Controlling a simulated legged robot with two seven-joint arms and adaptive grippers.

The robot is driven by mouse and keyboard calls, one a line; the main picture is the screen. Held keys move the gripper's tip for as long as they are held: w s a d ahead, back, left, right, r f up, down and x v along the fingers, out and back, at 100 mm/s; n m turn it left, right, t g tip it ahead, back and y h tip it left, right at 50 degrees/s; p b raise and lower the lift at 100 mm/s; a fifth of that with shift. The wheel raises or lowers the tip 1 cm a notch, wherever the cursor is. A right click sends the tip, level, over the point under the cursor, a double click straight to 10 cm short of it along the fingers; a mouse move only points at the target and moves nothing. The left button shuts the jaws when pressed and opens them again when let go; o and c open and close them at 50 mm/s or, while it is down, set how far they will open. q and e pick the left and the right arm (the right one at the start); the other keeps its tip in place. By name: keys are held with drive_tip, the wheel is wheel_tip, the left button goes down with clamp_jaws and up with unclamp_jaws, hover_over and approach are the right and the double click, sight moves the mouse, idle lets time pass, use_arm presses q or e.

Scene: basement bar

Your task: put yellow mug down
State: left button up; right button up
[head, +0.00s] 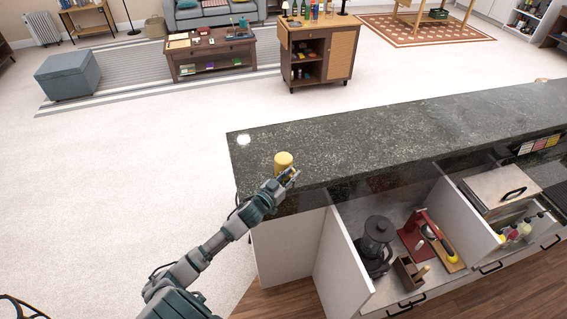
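The yellow mug (283,159) is upright at the near left end of the dark stone counter (340,150), close to the front edge. My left arm reaches up from the bottom of the head view. My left gripper (289,177) is at the mug's near right side, overlapping its lower part in the picture. A bit of yellow shows at the fingers, but I cannot tell whether they are closed on the mug. The mug's base is partly hidden, so contact with the counter is not clear. My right gripper is not in view.
A white round item (244,139) lies at the counter's left corner. The counter right of the mug is clear. Below it, an open cabinet holds a black coffee maker (376,240) and a red appliance (418,232). A wooden bar cart (320,50) stands beyond.

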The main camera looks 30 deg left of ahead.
use_arm(q)
drive_tip(key=shift+w+a+f, duration=0.1)
drive_tip(key=shift+w+f, duration=0.05)
drive_tip(key=shift+w, duration=0.75)
drive_tip(key=shift+d, duration=0.25)
drive_tip(key=shift+s+d, duration=0.1)
drive_tip(key=shift+d, duration=0.25)
clamp_jaws()
drive_tip(key=shift+r, duration=0.25)
drive_tip(key=shift+a, duration=0.1)
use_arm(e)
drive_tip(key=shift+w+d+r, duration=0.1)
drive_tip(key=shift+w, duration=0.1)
